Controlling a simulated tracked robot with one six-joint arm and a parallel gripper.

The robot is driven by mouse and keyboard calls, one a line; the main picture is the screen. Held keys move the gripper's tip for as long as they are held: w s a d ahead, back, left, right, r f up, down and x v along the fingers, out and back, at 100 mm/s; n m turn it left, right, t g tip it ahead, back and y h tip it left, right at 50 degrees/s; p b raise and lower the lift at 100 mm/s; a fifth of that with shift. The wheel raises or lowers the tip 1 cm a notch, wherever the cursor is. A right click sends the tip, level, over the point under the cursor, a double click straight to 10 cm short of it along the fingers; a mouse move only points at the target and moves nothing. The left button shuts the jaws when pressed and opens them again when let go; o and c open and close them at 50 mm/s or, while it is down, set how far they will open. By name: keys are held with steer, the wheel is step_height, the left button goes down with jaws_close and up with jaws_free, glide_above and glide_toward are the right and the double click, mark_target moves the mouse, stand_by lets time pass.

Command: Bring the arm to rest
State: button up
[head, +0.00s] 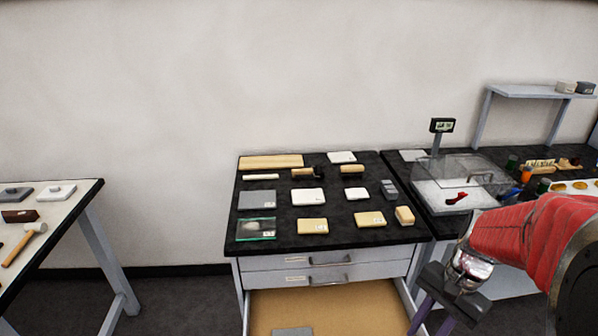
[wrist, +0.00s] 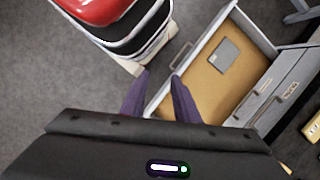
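My arm, red with a dark end, reaches in from the right of the head view. My gripper (head: 432,322) hangs at the lower right there, its purple fingers pointing down and partly cut off by the bottom edge. In the wrist view my gripper (wrist: 160,78) shows two purple fingers apart with nothing between them. The drawer (head: 372,305) holds a flat grey piece (wrist: 223,54), which also shows in the head view (head: 292,331).
The black-topped cabinet (head: 335,238) carries several pale blocks, cards and a glass piece (head: 256,229). A clear box (head: 470,170) and scale display (head: 442,126) stand right. A white table (head: 80,205) with a mallet (head: 25,243) is left. Floor (head: 180,300) lies between.

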steer(key=s+a+r+n+t+h, duration=0.1)
steer(key=s+a+r+n+t, duration=0.1)
steer(key=a+r+n, duration=0.3)
steer(key=s+a+r+n+t+h, duration=0.1)
steer(key=s+a+r+n+t, duration=0.1)
steer(key=a+r+n+t, duration=0.3)
step_height(320, 180, up, 4)
steer(key=shift+s+a+f+n+h, duration=0.15)
steer(key=shift+s+a+n+h, duration=0.25)
steer(key=shift+n, duration=0.2)
